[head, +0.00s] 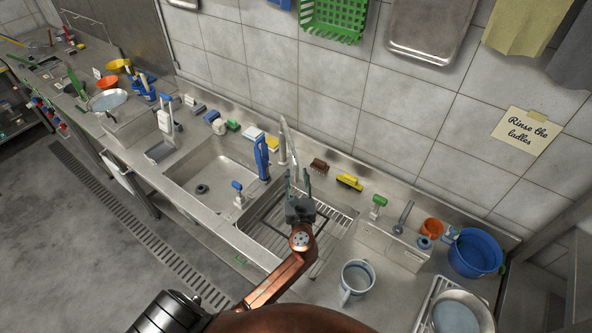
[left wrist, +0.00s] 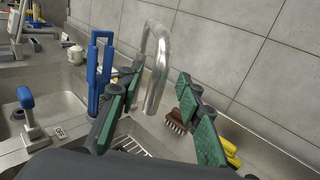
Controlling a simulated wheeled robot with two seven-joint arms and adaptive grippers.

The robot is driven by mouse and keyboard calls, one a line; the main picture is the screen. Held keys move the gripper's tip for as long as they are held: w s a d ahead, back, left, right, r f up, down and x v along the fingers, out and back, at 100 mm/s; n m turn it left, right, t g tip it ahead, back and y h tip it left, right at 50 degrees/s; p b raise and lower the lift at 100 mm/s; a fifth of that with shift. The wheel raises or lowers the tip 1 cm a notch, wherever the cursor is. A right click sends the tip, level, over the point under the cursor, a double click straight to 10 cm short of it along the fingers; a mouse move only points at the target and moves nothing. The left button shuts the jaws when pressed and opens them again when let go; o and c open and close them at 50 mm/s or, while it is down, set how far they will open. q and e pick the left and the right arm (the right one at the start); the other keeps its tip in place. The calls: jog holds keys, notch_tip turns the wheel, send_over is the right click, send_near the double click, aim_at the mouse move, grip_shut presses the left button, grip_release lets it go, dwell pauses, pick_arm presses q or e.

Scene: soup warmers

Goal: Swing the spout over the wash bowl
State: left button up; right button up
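The spout (head: 291,138) is a shiny metal gooseneck at the back of the sink unit. Its free end hangs near the divider and the right bowl. One sink bowl (head: 214,172) on the left is bare with a dark drain; another, on the right, holds a wire rack (head: 330,219). I cannot tell by label which is the wash bowl. My left gripper (head: 299,178) is open, over the right bowl near the spout's end. In the left wrist view the spout (left wrist: 157,80) shows between the spread green-padded fingers (left wrist: 161,72), with gaps visible on both sides. My right gripper is not in view.
A tall blue two-barred object (head: 262,158) stands left of the spout. A small blue-topped fitting (head: 238,193) is at the front. A brown brush (head: 319,165) and yellow brush (head: 349,182) lie behind the right bowl. A mug (head: 357,278) and blue bucket (head: 476,253) stand right.

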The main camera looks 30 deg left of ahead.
aim_at(296, 173)
pick_arm(q)
jog(key=shift+x, duration=1.5)
jog(key=shift+c, duration=0.2)
grip_shut()
